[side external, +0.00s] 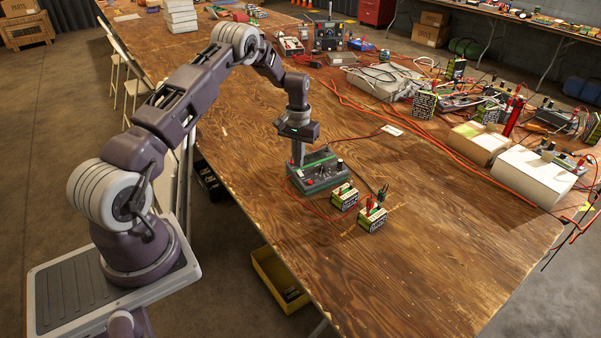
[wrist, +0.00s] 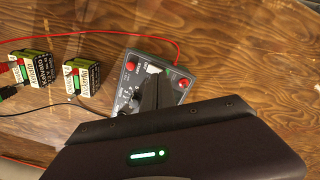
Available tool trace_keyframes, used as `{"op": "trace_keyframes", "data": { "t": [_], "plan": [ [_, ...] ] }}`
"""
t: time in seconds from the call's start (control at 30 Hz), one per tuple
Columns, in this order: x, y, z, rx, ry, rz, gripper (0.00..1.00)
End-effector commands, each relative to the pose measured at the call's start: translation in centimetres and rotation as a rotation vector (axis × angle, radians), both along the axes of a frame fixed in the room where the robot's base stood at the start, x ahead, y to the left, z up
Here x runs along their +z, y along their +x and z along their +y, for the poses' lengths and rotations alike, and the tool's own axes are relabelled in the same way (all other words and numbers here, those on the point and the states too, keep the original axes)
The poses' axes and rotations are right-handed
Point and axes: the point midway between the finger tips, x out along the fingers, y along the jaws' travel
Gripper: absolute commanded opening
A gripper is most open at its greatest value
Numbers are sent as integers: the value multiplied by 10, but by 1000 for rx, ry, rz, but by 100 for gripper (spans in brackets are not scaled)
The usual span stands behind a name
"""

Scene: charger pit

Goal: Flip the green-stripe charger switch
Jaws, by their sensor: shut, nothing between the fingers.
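The charger (side external: 319,172) is a dark grey box with a green stripe on its top, lying on the wooden bench. In the wrist view the charger (wrist: 152,84) shows a dial and red knobs. My gripper (side external: 298,163) points down at the charger's left part, its tips at or just above the top face; I cannot tell whether they touch. My gripper (wrist: 150,97) is shut and empty.
White boxes (side external: 530,172) and tangled electronics fill the right side. The front of the bench is clear.

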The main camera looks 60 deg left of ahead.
Motion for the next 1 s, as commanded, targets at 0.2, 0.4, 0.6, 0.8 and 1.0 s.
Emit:
{"op": "trace_keyframes", "data": {
  "t": [0.2, 0.4, 0.6, 0.8, 1.0],
  "plan": [
    [-4, 0, 0, 0, -1, 1, 0],
    [-7, 0, 0, 0, 0, 0, 0],
    [-10, 0, 0, 0, 0, 0, 0],
    [-12, 0, 0, 0, 1, -1, 0],
    [-16, 0, 0, 0, 0, 0, 0]
  ]
}}
